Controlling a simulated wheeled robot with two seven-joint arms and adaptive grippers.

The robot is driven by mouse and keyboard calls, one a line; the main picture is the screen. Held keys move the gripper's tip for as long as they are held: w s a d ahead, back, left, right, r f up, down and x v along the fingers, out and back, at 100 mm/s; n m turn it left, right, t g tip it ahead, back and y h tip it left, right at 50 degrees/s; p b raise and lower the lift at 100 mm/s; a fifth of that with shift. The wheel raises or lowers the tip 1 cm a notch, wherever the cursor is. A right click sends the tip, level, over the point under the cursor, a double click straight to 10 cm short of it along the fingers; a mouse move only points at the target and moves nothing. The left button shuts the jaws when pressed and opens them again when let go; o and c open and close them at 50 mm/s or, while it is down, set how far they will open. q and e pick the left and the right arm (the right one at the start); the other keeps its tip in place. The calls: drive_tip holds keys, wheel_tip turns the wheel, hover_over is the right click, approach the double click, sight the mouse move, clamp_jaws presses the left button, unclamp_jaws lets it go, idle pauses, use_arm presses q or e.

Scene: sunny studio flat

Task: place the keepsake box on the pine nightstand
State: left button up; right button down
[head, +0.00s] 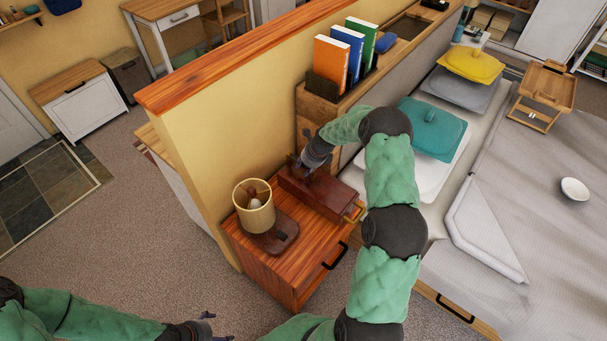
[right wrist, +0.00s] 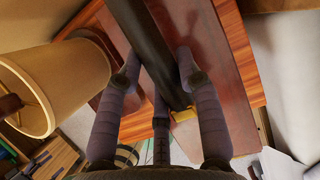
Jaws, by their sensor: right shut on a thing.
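The keepsake box (head: 327,197) is a long dark reddish-brown box with a brass-coloured piece at its near end. It is over the back right part of the pine nightstand (head: 257,264), whose top is orange wood. I cannot tell whether it touches the top. My right gripper (head: 303,164) is shut on the box's dark handle from above. In the right wrist view the fingers (right wrist: 160,85) stand either side of the black handle bar, with the box lid (right wrist: 205,55) beneath. My left gripper (head: 214,327) is at the bottom edge, empty, its fingers apart.
A lamp (head: 254,208) with a tan shade and dark base stands on the nightstand, close left of the box. A yellow partition wall (head: 215,130) rises behind. The bed (head: 500,250) lies to the right. A shelf holds upright books (head: 331,62).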

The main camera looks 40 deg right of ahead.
sight(302, 174)
drive_tip(key=shift+w+f, duration=0.65)
drive_tip(key=shift+f, duration=0.15)
wheel_tip(302, 174, down, 3)
drive_tip(key=shift+d+r+b, duration=0.1)
drive_tip(key=shift+b, duration=0.8)
drive_tip(key=shift+r, duration=0.1)
drive_tip(key=c, duration=0.8)
unclamp_jaws()
drive_tip(key=shift+s+f, duration=0.1)
drive_tip(key=shift+f, duration=0.1)
drive_tip(key=p+v, duration=0.3)
drive_tip(key=v, duration=0.9)
drive_tip(key=shift+r, duration=0.15)
